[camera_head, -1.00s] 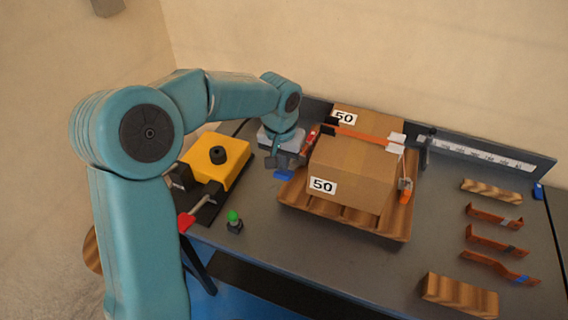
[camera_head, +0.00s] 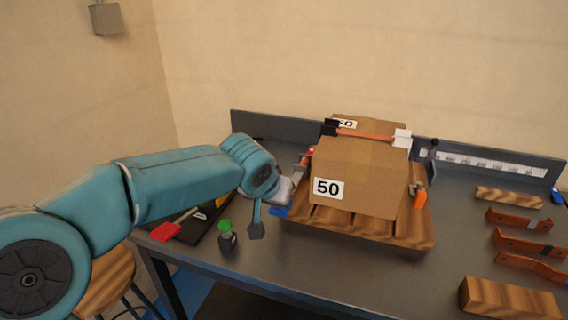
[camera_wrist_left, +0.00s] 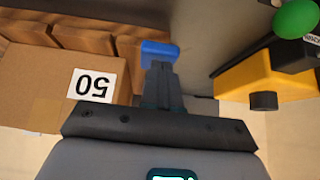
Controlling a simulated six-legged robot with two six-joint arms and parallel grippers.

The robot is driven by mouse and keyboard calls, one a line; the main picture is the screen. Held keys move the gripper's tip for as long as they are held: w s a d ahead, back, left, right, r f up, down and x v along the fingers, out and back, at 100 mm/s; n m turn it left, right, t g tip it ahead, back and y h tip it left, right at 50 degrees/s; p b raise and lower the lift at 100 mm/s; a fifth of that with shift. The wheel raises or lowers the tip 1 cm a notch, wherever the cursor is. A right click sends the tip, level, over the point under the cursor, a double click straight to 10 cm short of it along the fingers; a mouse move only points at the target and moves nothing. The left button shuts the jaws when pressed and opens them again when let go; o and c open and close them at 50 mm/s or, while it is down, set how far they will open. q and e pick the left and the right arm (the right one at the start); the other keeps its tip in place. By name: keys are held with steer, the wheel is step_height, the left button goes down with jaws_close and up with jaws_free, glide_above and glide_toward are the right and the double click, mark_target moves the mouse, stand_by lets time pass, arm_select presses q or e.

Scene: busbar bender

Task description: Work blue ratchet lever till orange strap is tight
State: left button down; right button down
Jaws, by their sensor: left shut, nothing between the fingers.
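A cardboard box (camera_head: 355,175) marked 50 stands on a wooden pallet (camera_head: 415,235). The orange strap (camera_head: 365,135) runs over its top, and I cannot tell how tight it is. The blue ratchet lever (camera_head: 280,211) shows low at the box's left side, partly hidden by my left arm in the head view. In the left wrist view, the blue lever (camera_wrist_left: 159,52) lies just beyond the tips of my left gripper (camera_wrist_left: 160,70). The fingers are shut with nothing between them. They are at or touching the lever; contact is unclear. My right gripper is not in view.
A green button (camera_head: 225,227) on a small post stands at the bench's front left. A red handle (camera_head: 167,232) and a yellow machine (camera_wrist_left: 262,75) are beside it. Several copper bars (camera_head: 528,243) and wood blocks (camera_head: 510,298) lie at the right.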

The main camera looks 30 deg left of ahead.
arm_select(q)
steer(key=shift+s+f+b, duration=0.1)
steer(key=shift+f+b, duration=0.25)
steer(key=shift+f, duration=0.35)
steer(key=w+r+p+v, duration=0.1)
steer(key=p+v, duration=0.3)
steer(key=v, duration=1)
steer(key=shift+w+a+p, duration=0.2)
steer(key=shift+w+p, duration=0.15)
steer(key=shift+w, duration=0.05)
steer(key=shift+r, duration=0.15)
stand_by(0.6)
